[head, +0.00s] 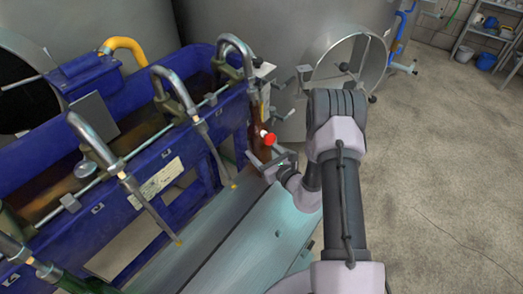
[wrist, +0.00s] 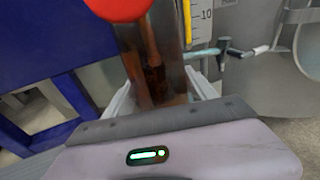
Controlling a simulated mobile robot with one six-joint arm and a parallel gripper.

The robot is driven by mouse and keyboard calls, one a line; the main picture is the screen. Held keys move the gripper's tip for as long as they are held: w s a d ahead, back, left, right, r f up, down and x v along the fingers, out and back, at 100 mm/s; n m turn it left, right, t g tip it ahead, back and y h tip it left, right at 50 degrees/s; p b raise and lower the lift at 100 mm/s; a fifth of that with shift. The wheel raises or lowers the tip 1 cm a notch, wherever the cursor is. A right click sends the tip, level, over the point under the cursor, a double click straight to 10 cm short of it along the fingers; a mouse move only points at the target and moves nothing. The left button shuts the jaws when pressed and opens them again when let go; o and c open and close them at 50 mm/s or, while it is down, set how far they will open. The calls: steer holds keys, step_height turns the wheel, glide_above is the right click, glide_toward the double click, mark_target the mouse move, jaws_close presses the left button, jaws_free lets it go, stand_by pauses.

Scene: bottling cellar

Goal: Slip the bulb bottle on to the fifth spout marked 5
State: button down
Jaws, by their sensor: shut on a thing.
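My gripper (head: 266,162) is shut on a brown, see-through bottle (head: 256,118) at the far end of the blue filling machine. I cannot tell whether that is a spout tube inside. The bottle's mouth is hidden, and no spout number is readable. A red ball (head: 271,139) shows close in front of the bottle.
The blue machine frame (head: 165,150) runs along the left, with more bent spouts (head: 168,85) nearer me. A pale bench (head: 225,250) lies below them. A marked scale (wrist: 201,20) stands close behind the bottle. Steel tanks (head: 280,40) stand behind; the floor at right is clear.

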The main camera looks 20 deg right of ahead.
steer(key=shift+f, duration=0.15)
steer(key=shift+c, duration=1)
jaws_free()
steer(key=shift+s, duration=0.15)
steer(key=f+v, duration=0.1)
steer(key=v, duration=1.1)
steer(key=shift+s+d+f, duration=0.2)
steer(key=shift+s+f, duration=0.15)
steer(key=shift+s, duration=0.1)
